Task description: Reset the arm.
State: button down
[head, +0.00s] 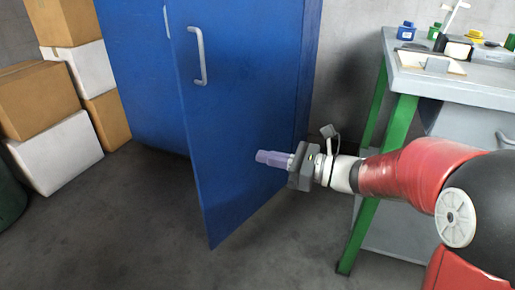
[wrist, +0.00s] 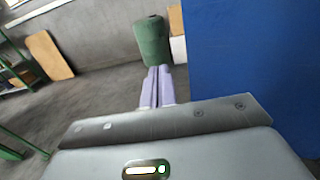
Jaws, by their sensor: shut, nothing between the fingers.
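My gripper (head: 262,157) is shut and empty, its pale purple fingers together. In the head view it is in front of the blue cabinet's door, extended leftward from my red arm at the right. In the wrist view the closed fingers (wrist: 158,85) point forward over the floor, with the blue cabinet surface (wrist: 250,70) to their right. I cannot tell the exact gap between the fingers and the door.
The blue cabinet door (head: 225,130) with a grey handle (head: 197,56) stands ajar. A workbench (head: 455,85) with green legs is at the right, holding small items. Stacked boxes (head: 65,148) stand at the left. A green barrel (wrist: 151,40) stands ahead in the wrist view. Floor (head: 120,230) is clear at front left.

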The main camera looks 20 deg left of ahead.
jog(key=s+d+f+n+h+p, duration=0.2)
jog(key=s+d+n+h+p, duration=0.1)
jog(key=s+d+n+h, duration=0.9)
jog(key=s+d+n+t+h, duration=0.2)
jog(key=s+d+n+h, duration=0.1)
jog(key=d, duration=0.5)
jog(key=s+d+n+t+h+p, duration=0.1)
jog(key=s+d+n+t+h, duration=0.2)
jog(key=d, duration=0.5)
jog(key=shift+d+r, duration=0.4)
jog(key=shift+r, duration=0.05)
